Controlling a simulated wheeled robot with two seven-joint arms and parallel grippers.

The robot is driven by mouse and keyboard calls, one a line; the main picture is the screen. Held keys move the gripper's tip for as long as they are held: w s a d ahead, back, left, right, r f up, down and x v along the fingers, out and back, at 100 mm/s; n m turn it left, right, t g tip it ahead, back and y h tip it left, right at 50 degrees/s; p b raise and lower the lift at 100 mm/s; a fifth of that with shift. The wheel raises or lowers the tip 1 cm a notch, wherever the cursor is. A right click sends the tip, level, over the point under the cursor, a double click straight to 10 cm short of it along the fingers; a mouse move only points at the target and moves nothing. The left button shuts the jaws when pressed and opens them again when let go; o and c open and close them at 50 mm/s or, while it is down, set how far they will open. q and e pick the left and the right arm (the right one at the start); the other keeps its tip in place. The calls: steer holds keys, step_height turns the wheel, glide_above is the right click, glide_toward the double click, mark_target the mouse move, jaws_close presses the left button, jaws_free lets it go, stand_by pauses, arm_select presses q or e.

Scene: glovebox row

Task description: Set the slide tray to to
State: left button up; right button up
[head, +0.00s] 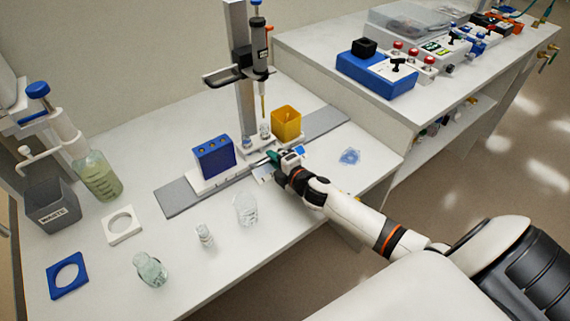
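A white slide tray (205,184) sits on a long grey rail (178,200) on the white bench. A blue block with holes (214,157) stands on its left part. A yellow open box (286,124) stands towards its right end, with small clear vials (264,131) beside it. My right gripper (272,158) is at the front edge of the tray, between the blue block and the yellow box. Its fingers are small and partly hidden by the wrist, so I cannot tell whether they hold the tray. My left gripper is not in view.
A dispenser column (243,85) rises behind the rail, its tip above the vials. Glassware (246,209), a small vial (205,235), a stoppered flask (150,270), a white ring holder (122,225), a blue ring holder (68,275) and a waste bin (53,206) occupy the front left.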

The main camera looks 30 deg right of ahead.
steer(key=v, duration=1.1)
steer(key=shift+a, duration=0.1)
